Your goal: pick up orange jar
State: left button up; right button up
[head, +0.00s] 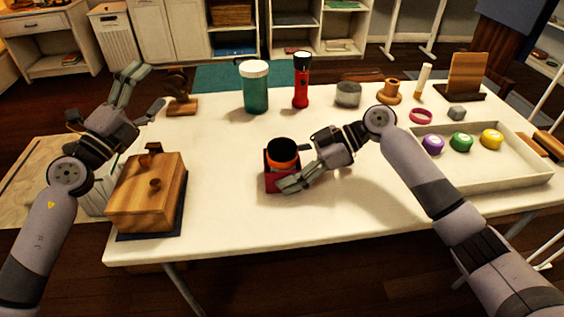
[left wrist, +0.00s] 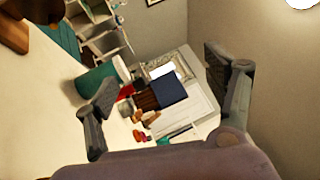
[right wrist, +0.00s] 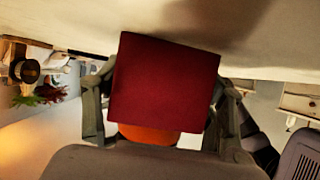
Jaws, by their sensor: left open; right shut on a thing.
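I cannot tell whether the jar touches the table. My left gripper (head: 143,88) is open and empty, raised above the table's left end.
A wooden box (head: 146,196) with a knob stands at the left front. A teal jar (head: 255,90) and a red flashlight (head: 301,85) stand behind. A white tray (head: 500,183) with coloured lids is at the right. The table's front middle (head: 240,235) is clear.

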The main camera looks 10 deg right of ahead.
pick_arm(q)
jog(key=s+d+m+g+h, duration=0.45)
jog(key=d+m+g, duration=0.4)
jog(key=m, duration=0.45)
jog(key=m+g+y, duration=0.3)
jog(key=m+g, duration=0.4)
jog(key=m, duration=0.5)
send_near(270, 149)
jog(key=shift+t, duration=0.25)
jog(key=x, duration=0.5)
jog(key=shift+d, duration=0.15)
jog(key=shift+x, duration=2.65)
jog(key=shift+s+f, duration=0.15)
jog(key=shift+c, duration=0.2)
jog(key=c, duration=1.4)
